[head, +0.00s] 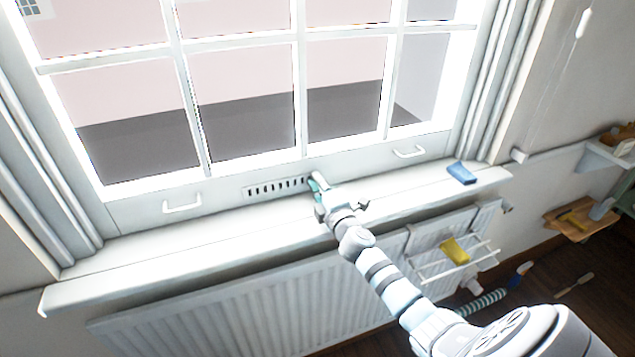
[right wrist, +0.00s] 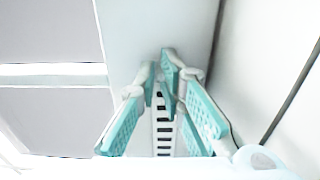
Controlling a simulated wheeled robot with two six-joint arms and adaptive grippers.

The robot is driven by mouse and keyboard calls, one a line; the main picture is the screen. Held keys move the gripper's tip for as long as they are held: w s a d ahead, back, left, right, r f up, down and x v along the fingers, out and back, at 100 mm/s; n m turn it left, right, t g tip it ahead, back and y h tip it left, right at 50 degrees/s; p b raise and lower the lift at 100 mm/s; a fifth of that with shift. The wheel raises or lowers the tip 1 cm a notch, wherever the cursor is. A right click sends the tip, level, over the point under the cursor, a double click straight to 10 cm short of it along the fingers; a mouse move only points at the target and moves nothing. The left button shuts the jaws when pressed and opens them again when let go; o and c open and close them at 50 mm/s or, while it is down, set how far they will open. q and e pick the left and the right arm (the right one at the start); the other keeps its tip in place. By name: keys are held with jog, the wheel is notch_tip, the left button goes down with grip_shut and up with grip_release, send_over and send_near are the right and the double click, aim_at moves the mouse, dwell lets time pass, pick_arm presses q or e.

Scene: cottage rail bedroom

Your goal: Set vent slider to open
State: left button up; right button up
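The vent (head: 275,187) is a slotted strip on the lower window frame, above the sill. My right gripper (head: 314,184) is at its right end. In the right wrist view, the vent's dark slots (right wrist: 164,130) show between the teal-padded fingers of my right gripper (right wrist: 161,78). The fingertips are close together, with a narrow gap. A small pale piece (right wrist: 162,98), which looks like the slider knob, sits between or just behind the tips. I cannot tell whether the fingers press on it. In the head view the gripper hides this end of the vent. My left gripper is not in view.
The white sill (head: 200,245) runs below the vent, with a blue block (head: 461,173) at its right. Two window handles (head: 182,204) (head: 408,152) flank the vent. A radiator (head: 240,310) and a rack with a yellow cloth (head: 454,250) are below.

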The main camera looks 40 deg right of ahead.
jog(key=shift+o, duration=0.7)
jog(key=shift+s+f, duration=0.2)
jog(key=shift+f, duration=0.3)
jog(key=shift+d, duration=0.1)
jog(key=shift+w+d, duration=0.2)
jog(key=shift+r, duration=0.1)
jog(key=shift+s+a, duration=0.2)
jog(key=shift+s, duration=0.15)
jog(key=v, duration=1.1)
jog(key=shift+s+d, duration=0.1)
jog(key=shift+s, duration=0.15)
jog(key=shift+w, duration=0.1)
